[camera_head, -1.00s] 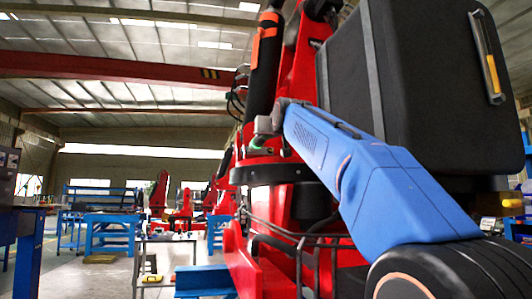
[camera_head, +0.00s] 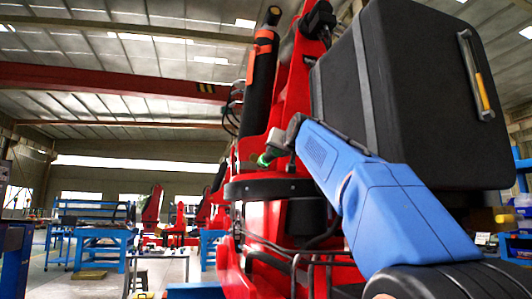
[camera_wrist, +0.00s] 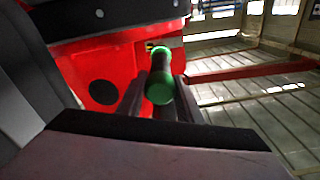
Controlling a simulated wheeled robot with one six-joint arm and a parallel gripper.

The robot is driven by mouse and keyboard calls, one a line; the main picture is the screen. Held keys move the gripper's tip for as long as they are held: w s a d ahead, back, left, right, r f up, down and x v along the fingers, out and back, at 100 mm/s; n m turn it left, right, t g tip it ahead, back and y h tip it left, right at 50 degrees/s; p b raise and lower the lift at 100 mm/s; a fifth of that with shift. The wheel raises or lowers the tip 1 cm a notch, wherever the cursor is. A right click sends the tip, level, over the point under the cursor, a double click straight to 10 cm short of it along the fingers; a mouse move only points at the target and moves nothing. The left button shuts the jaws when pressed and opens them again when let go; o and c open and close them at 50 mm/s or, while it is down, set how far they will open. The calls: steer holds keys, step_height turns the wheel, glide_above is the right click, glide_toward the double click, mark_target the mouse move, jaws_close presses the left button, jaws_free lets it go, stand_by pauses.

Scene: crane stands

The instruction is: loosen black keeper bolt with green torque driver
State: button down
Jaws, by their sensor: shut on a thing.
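The green torque driver (camera_wrist: 160,88) is held between the two dark fingers of my gripper (camera_wrist: 161,100) in the wrist view, with its rounded green end toward the camera. In the head view a small part of the green driver (camera_head: 265,159) shows below my gripper (camera_head: 277,143), close to the red crane's (camera_head: 285,95) column and just above a black ring (camera_head: 262,190). The black keeper bolt cannot be made out for sure. In the wrist view a black round spot (camera_wrist: 103,92) shows on the red face left of the driver; I cannot tell what it is. The driver's far tip is hidden.
A large black box (camera_head: 435,110) with a handle stands right of the crane column, close behind my blue arm. Black rails (camera_head: 300,252) run along the crane's lower side.

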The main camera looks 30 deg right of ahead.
steer(key=shift+s+d+r+m, duration=0.1)
steer(key=shift+s+d+m, duration=0.6)
steer(key=shift+d, duration=0.15)
steer(key=shift+s+d+r+m, duration=0.1)
steer(key=shift+s+d+m, duration=0.45)
steer(key=shift+d+m, duration=0.25)
steer(key=shift+w+d, duration=0.1)
steer(key=shift+w, duration=0.05)
steer(key=shift+x, duration=3.75)
stand_by(0.5)
steer(key=shift+s+f, duration=0.2)
steer(key=shift+f, duration=0.1)
stand_by(1.2)
